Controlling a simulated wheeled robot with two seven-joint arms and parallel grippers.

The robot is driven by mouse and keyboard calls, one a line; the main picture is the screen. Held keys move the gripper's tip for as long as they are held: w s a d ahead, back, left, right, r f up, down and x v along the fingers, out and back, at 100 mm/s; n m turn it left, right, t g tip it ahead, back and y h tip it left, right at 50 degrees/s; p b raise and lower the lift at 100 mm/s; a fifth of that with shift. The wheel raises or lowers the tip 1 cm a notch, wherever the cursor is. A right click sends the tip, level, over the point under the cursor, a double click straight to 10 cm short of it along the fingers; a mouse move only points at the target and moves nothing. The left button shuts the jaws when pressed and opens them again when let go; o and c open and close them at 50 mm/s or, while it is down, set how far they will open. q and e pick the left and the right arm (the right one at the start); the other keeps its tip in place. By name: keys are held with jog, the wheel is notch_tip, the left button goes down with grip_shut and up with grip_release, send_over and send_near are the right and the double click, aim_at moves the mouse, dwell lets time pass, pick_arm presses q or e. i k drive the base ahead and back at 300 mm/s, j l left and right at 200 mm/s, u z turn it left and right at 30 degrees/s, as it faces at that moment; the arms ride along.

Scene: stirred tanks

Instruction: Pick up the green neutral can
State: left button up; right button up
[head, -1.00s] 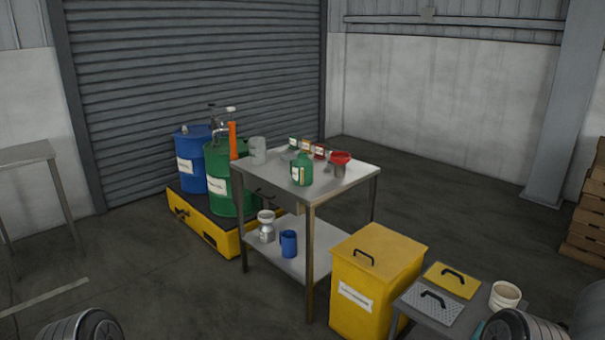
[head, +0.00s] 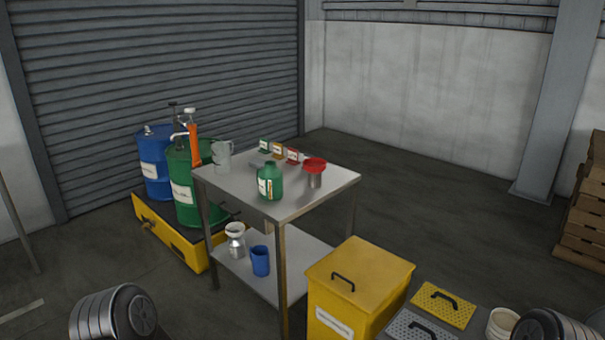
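The green can (head: 270,182) with a pale label stands upright near the front of the steel table's top (head: 240,199). Nothing touches it that I can see. In the head view, round dark-and-silver parts of my arms show at the lower left and lower right edges. Neither gripper's fingers show, and both arms are well short of the table.
A clear jug (head: 222,157), small coloured cards (head: 279,151) and a red funnel (head: 315,165) share the tabletop. A yellow bin (head: 360,275) stands at the table's front right. Drums (head: 185,190) on a yellow pallet (head: 168,232) stand behind left.

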aim_at(270, 179)
jog(key=i+j+z, duration=0.35)
jog(key=j, duration=0.3)
jog(key=i+j+z, duration=0.3)
jog(key=j, duration=0.45)
jog(key=i+j+z, duration=0.15)
jog(key=j, duration=0.25)
jog(key=i+j+z, duration=0.2)
jog(key=j, duration=0.2)
jog(key=i+j+z, duration=0.1)
jog(key=j, duration=0.35)
jog(key=i+j+z, duration=0.1)
jog(key=j, duration=0.4)
jog(key=j+z, duration=0.1)
jog(key=j, duration=0.35)
jog(key=i, duration=0.05)
